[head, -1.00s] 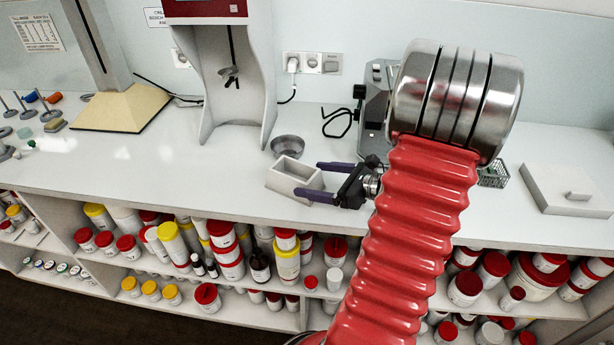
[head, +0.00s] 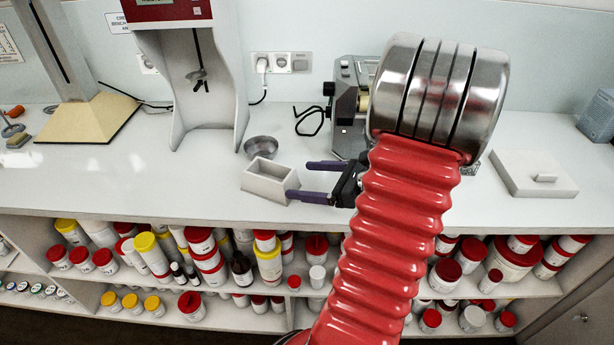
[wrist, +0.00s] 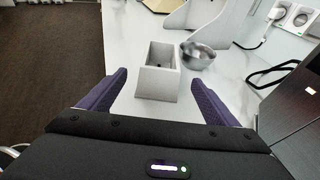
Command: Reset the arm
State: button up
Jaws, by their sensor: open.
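My gripper (head: 308,181) is open, its two purple fingers pointing left above the white bench (head: 90,185) in the head view. It also shows in the wrist view (wrist: 158,90), with the fingers wide apart. A light grey open-topped box (head: 268,183) stands just beyond the fingertips in the head view. In the wrist view the box (wrist: 158,82) lies ahead, in line with the gap between the fingers. I see nothing held between the fingers. My red ribbed arm hides part of the bench and the gripper's base.
A metal bowl (head: 261,147) stands behind the box. A tall grey and red machine (head: 190,75) and a grey device (head: 350,105) are at the back. A flat white block (head: 530,175) lies on the right. Shelves with several jars (head: 200,255) are below the bench.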

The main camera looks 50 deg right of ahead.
aim_at(308, 217)
dwell(0.4)
jog(key=s+a+f+n+g, duration=0.1)
jog(key=s+a+f+n, duration=0.1)
jog(key=s+a+f+n+g+y, duration=0.1)
jog(key=a+f+n+g, duration=0.1)
jog(key=shift+s+a+f+n+g, duration=0.15)
jog(key=shift+s+f+n+g, duration=0.1)
jog(key=shift+s+n+g, duration=0.1)
jog(key=a+n+g, duration=0.1)
jog(key=s+a+n+g, duration=0.1)
jog(key=a+n, duration=0.1)
jog(key=a+n+g+y, duration=0.1)
jog(key=a, duration=0.1)
jog(key=shift+s+a+f+n, duration=0.1)
jog(key=shift+s+f+n, duration=0.15)
jog(key=shift+s+n, duration=0.1)
jog(key=a+r+n+h, duration=0.2)
jog(key=a+r+n, duration=0.3)
jog(key=a+n, duration=0.3)
jog(key=a+r+n+g+h, duration=0.1)
jog(key=a+r+n+h, duration=0.1)
jog(key=a+r+n, duration=0.3)
jog(key=a+r+n+g+h, duration=0.1)
jog(key=a+r+n, duration=0.4)
jog(key=a+n, duration=0.5)
jog(key=shift+a+r+n+h, duration=0.3)
jog(key=shift+a+h, duration=0.1)
jog(key=shift+a, duration=0.2)
jog(key=shift+c, duration=0.4)
